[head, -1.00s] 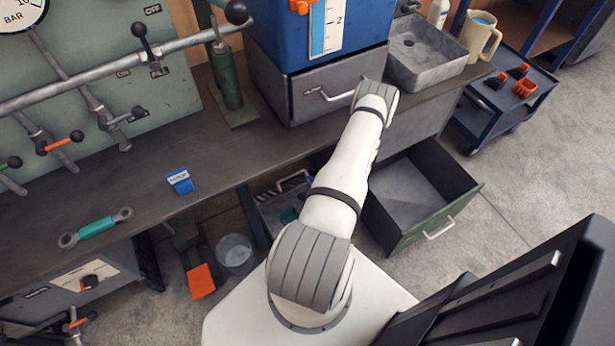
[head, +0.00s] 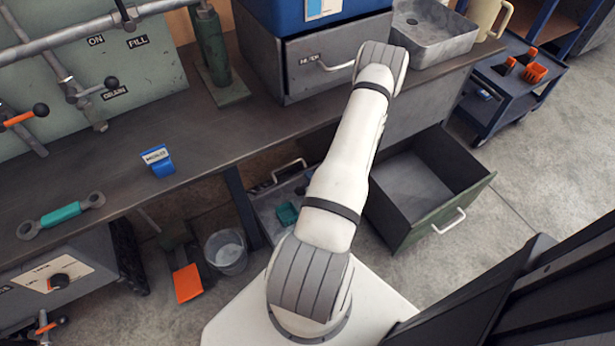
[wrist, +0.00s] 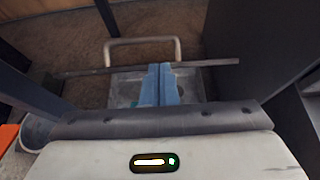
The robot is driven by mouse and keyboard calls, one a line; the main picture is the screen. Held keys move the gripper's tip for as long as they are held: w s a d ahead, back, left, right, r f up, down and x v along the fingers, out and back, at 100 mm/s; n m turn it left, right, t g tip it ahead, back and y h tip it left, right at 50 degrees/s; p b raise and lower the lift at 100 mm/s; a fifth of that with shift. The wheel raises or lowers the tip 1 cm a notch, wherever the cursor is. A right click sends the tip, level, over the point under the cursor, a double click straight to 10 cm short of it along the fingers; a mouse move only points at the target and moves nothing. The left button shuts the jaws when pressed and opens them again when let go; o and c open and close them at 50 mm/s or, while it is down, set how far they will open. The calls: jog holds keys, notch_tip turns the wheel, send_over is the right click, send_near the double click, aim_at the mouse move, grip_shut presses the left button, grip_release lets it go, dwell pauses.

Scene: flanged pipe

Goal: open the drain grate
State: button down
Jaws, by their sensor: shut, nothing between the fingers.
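A pale arched handle (wrist: 143,42) stands behind a thin dark bar (wrist: 205,64) in the wrist view; the bar looks like the edge of the drain grate seen nearly side-on. Below it is a grey, shallow recess (wrist: 125,88). In the head view the handle (head: 289,168) and recess (head: 268,208) are on the floor under the bench, partly behind my arm. A teal thing (head: 287,213) lies in the recess. My gripper (wrist: 160,68) has blue fingers, shut and empty, in front of the bar and over the recess in the picture. I cannot tell whether they touch the bar.
A bucket (head: 226,252) and an orange-edged dustpan-like thing (head: 187,283) stand left of the recess. An open green drawer (head: 447,222) is at the right. The bench top (head: 225,140) overhangs, with a bench leg (head: 243,205) close by.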

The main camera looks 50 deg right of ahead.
jog(key=b+x, duration=0.2)
jog(key=x, duration=0.6)
jog(key=shift+w, duration=0.1)
